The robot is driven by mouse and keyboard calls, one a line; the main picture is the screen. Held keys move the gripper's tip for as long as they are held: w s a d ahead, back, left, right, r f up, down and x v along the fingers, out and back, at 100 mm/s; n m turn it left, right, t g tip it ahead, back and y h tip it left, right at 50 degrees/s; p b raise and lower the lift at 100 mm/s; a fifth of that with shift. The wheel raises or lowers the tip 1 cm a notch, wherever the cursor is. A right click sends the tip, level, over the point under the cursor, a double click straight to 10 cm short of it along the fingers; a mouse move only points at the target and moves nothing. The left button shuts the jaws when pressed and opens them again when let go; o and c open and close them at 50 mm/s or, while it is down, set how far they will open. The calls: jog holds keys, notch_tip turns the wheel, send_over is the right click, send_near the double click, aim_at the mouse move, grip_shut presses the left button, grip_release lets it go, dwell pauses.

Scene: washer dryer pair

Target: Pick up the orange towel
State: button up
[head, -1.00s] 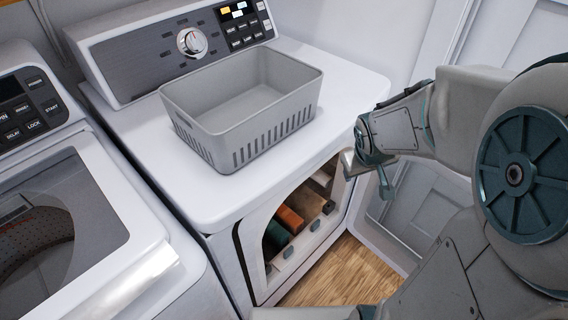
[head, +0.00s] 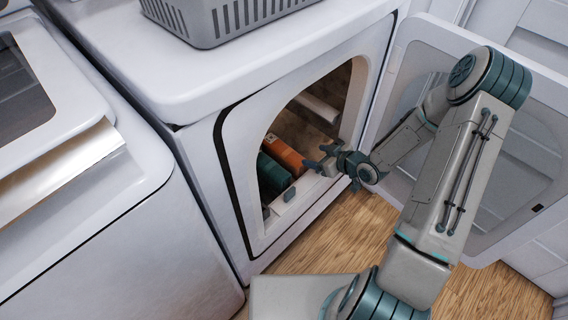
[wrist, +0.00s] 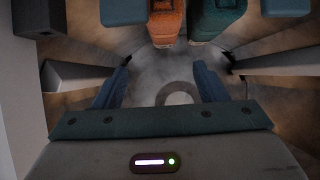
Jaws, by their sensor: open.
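The orange towel (head: 284,154) is a rolled bundle lying inside the open dryer (head: 232,150), beside a dark green towel (head: 272,175). In the wrist view the orange towel (wrist: 166,20) is at the top, left of the green towel (wrist: 216,18). My gripper (head: 318,160) is at the dryer opening, just right of the orange towel in the head view. In the wrist view my gripper (wrist: 160,82) has its fingers spread with nothing between them, and both towels lie beyond the fingertips.
The dryer door (head: 510,150) stands open at the right, behind my arm. A grey basket (head: 235,18) sits on top of the dryer. A washer (head: 120,230) stands at the left. Wood floor (head: 345,235) shows below.

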jog(key=shift+a+f, duration=0.2)
jog(key=shift+f, duration=0.25)
jog(key=b, duration=0.3)
send_near(288, 151)
jog(key=x, duration=0.4)
jog(key=shift+w+a+f, duration=0.15)
jog(key=shift+w, duration=0.15)
jog(key=b+x, duration=0.2)
jog(key=x, duration=0.3)
jog(key=shift+s+a+f+b, duration=0.1)
jog(key=shift+a+f+b, duration=0.05)
jog(key=shift+b, duration=0.15)
jog(key=c, duration=1)
